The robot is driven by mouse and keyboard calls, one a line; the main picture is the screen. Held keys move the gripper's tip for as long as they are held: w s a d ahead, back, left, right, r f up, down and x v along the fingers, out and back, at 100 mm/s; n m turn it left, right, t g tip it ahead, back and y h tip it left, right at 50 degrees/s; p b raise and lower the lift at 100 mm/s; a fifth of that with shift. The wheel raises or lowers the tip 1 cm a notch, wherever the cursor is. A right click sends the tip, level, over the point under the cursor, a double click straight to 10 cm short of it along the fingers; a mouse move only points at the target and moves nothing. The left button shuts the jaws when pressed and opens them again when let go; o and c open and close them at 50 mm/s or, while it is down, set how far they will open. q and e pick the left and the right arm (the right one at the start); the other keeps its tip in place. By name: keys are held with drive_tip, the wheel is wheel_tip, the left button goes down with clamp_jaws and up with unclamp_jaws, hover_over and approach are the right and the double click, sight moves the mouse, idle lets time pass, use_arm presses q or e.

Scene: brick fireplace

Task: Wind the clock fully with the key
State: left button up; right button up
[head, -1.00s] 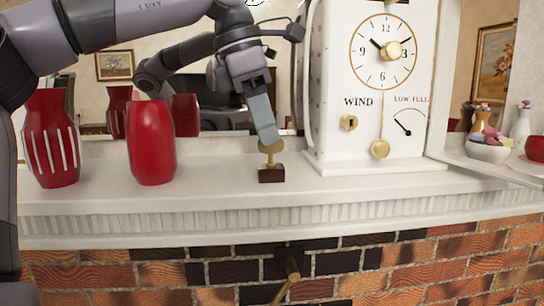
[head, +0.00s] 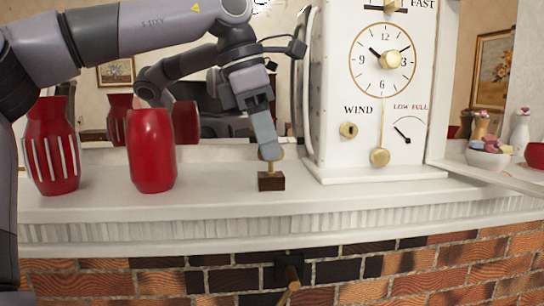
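The white clock (head: 335,100) stands on the mantel at right of centre. Its brass winding hole (head: 348,130) is under the word WIND, and the gauge needle (head: 402,133) points to the LOW side. The brass key (head: 270,167) stands upright in a small dark wooden block (head: 271,182) left of the clock. My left gripper (head: 270,154) points down with its fingertips at the key's top and hides most of it. The fingers are seen nearly edge-on, so their gap is hidden. My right gripper is not in view.
A plain red vase (head: 151,150) and a striped red vase (head: 52,150) stand left on the mantel (head: 220,200). A mirror behind reflects the arm and vases. The mantel between plain vase and block is clear.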

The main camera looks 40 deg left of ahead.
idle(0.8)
use_arm(q)
clamp_jaws()
